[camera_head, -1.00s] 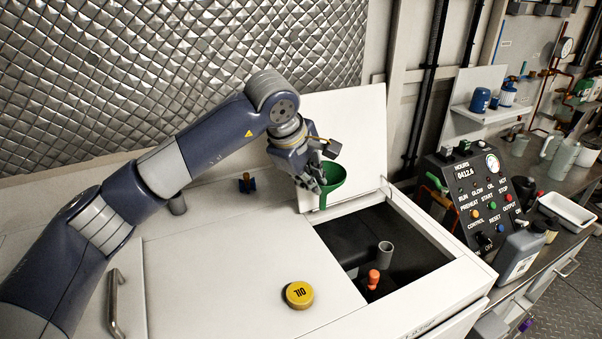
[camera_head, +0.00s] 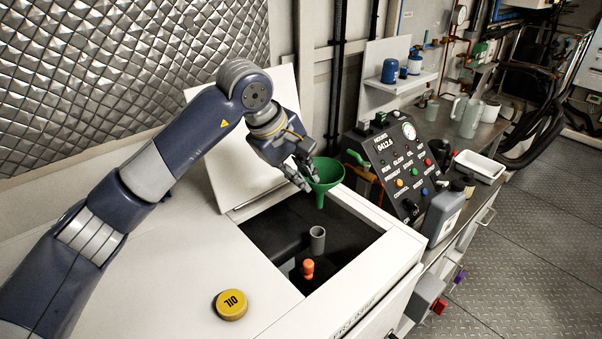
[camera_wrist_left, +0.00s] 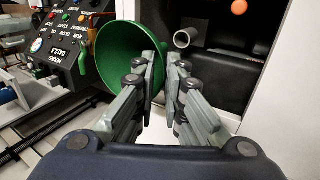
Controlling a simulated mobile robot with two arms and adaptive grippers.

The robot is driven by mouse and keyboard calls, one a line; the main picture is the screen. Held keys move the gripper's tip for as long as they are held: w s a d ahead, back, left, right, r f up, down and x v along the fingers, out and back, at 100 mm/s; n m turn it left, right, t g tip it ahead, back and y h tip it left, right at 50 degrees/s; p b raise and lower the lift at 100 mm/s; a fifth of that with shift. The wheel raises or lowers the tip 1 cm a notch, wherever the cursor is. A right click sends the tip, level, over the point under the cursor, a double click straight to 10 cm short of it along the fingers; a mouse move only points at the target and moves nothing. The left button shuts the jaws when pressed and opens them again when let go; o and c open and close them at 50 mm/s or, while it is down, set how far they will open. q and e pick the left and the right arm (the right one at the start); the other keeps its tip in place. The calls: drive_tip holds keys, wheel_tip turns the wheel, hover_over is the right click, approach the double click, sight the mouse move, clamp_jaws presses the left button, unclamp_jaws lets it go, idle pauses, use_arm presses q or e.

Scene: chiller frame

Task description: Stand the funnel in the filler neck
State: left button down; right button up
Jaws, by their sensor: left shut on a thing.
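My left gripper (camera_head: 303,181) is shut on the green funnel (camera_head: 327,173). It holds the funnel by its side, wide mouth up and spout down, above the back right part of the open hatch. In the left wrist view the fingers (camera_wrist_left: 160,75) close on the wall of the funnel (camera_wrist_left: 118,55). The grey filler neck (camera_head: 317,238) stands upright and open in the hatch, below the funnel and apart from it. It also shows in the left wrist view (camera_wrist_left: 183,39). My right gripper is not in view.
An orange-topped part (camera_head: 308,268) stands close to the filler neck. The yellow OIL cap (camera_head: 231,305) lies on the white cover. The raised lid (camera_head: 232,165) is behind the hatch. A control panel (camera_head: 395,170) and a grey jug (camera_head: 444,212) stand to the right.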

use_arm(q)
wheel_tip(320, 180, down, 6)
drive_tip(key=b, duration=0.6)
drive_tip(key=shift+f, duration=0.25)
drive_tip(key=shift+w+b, duration=0.1)
drive_tip(key=shift+b, duration=0.35)
idle(0.8)
drive_tip(key=shift+f, duration=0.15)
wheel_tip(320, 180, down, 7)
drive_tip(key=b, duration=0.6)
idle(1.7)
